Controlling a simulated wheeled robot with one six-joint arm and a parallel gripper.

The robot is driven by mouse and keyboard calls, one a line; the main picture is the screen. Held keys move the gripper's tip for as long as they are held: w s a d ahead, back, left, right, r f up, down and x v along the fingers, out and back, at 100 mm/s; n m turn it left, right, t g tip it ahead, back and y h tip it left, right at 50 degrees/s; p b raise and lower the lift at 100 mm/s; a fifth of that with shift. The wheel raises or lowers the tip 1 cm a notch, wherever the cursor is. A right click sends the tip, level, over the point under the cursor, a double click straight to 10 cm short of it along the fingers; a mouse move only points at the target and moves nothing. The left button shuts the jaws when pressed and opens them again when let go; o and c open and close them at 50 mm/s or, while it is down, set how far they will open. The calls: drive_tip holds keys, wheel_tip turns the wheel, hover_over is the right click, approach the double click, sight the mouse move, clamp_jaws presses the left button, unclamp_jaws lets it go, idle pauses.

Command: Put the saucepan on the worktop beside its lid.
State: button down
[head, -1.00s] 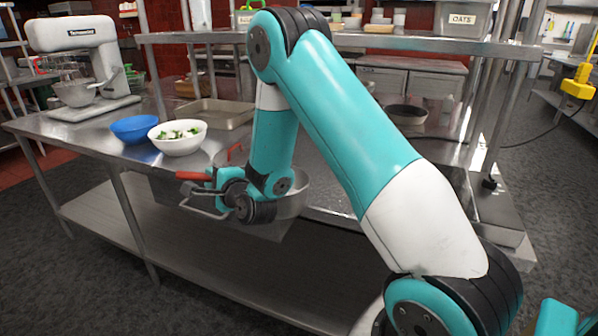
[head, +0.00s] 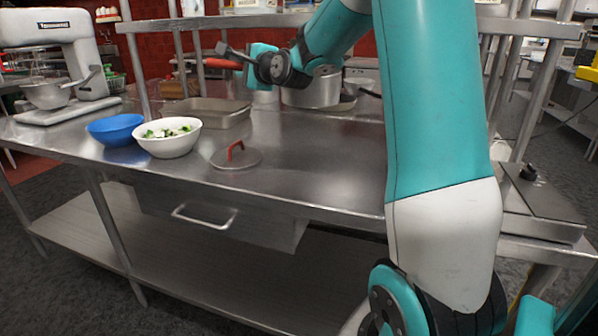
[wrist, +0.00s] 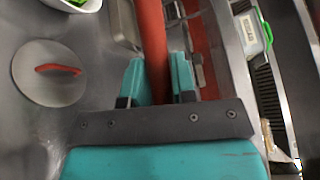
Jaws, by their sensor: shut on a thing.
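The silver saucepan (head: 310,93) is at the back of the worktop (head: 315,155) in the head view, partly hidden behind my arm. Its red handle (head: 222,64) sticks out to the left, through my gripper (head: 257,68). In the wrist view the red handle (wrist: 150,35) runs between the two teal fingers of my gripper (wrist: 157,82), which is shut on it. The pan looks raised, though its gap above the worktop is hard to judge. The round lid (head: 236,158) with its red grip lies flat near the front. It also shows in the wrist view (wrist: 48,88).
A white bowl of greens (head: 167,146), a blue bowl (head: 115,129), a metal tray (head: 206,119) and a stand mixer (head: 60,60) stand left of the lid. The worktop right of the lid is bare. A shelf (head: 200,23) on posts runs above the back.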

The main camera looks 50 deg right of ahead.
drive_tip(key=shift+d+f, duration=0.1)
drive_tip(key=shift+f, duration=0.3)
drive_tip(key=shift+d+f+b, duration=0.15)
drive_tip(key=shift+f+b, duration=0.75)
drive_tip(key=shift+f, duration=3.75)
drive_tip(key=shift+d+f+b, duration=0.15)
drive_tip(key=shift+f+b, duration=0.7)
drive_tip(key=shift+f, duration=3.9)
drive_tip(key=c, duration=1.4)
unclamp_jaws()
drive_tip(key=shift+f, duration=0.15)
drive_tip(key=o, duration=0.5)
drive_tip(key=shift+r, duration=0.2)
